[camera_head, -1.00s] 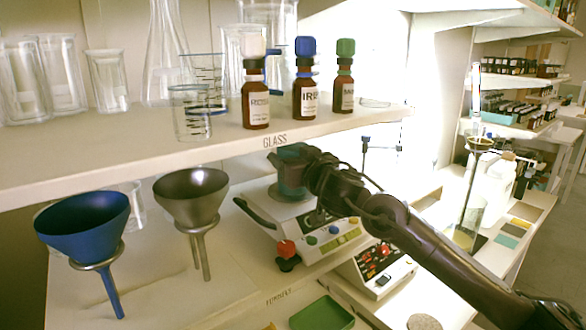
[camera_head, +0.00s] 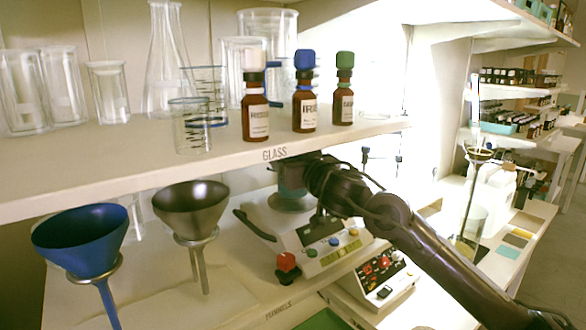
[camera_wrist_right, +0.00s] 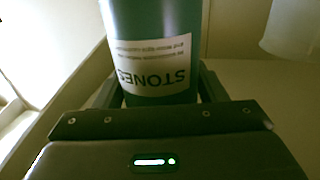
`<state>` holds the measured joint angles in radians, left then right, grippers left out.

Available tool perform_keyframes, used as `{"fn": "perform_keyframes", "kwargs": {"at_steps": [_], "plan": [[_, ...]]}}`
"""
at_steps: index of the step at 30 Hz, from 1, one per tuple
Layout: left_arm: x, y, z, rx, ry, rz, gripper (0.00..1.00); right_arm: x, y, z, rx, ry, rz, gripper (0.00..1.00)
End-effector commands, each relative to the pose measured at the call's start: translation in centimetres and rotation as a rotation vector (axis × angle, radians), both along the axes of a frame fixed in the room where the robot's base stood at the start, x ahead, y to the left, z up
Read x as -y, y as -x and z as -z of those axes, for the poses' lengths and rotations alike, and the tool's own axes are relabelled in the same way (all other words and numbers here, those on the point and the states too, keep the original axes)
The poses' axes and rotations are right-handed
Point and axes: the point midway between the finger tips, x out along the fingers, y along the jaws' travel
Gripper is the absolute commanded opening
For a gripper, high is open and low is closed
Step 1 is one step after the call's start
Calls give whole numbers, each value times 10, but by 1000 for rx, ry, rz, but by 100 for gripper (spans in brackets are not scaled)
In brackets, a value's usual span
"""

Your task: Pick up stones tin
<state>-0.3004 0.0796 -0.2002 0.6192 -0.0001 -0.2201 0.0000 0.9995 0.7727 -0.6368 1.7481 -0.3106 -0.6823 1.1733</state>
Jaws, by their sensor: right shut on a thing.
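The stones tin is a teal cylinder (camera_head: 291,181) on the lower level, over the round pan of a balance and under the front edge of the GLASS shelf. Its top is hidden by that shelf. In the right wrist view the tin (camera_wrist_right: 150,20) stands between my fingers, its white STONES label upside down. My right gripper (camera_head: 304,178) is shut on the tin, reaching in from the right. Whether the tin touches the pan is hard to tell. My left gripper is not in view.
The balance (camera_head: 315,240) with a red knob sits under the tin. The GLASS shelf (camera_head: 130,155) with glassware and three brown bottles hangs close above my gripper. A blue funnel (camera_head: 80,245) and a grey funnel (camera_head: 190,205) stand left. A control box (camera_head: 378,278) stands in front right.

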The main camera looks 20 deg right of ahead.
Motion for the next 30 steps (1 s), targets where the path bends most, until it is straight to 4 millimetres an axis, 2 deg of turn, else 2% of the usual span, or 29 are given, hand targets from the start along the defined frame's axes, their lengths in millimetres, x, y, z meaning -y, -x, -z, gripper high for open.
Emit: {"fn": "perform_keyframes", "kwargs": {"at_steps": [1, 3, 8, 11, 21, 24, 30], "plan": [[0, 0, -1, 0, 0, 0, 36, 0, 1, -12, 11, -7, -1, 14], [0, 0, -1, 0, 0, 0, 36, 0, 1, -21, 11, -7, 0, 14], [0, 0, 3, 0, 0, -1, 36, 5, 25, -15, 8, -2, 0, 14], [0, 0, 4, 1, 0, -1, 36, 7, 45, -15, 8, -1, -1, 14], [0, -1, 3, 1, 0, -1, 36, 21, 132, -16, 7, 2, 2, 14], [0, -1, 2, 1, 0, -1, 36, 23, 151, -16, 6, 2, 2, 14], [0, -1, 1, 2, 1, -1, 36, 27, 171, -16, 7, -1, 1, 14]]}}
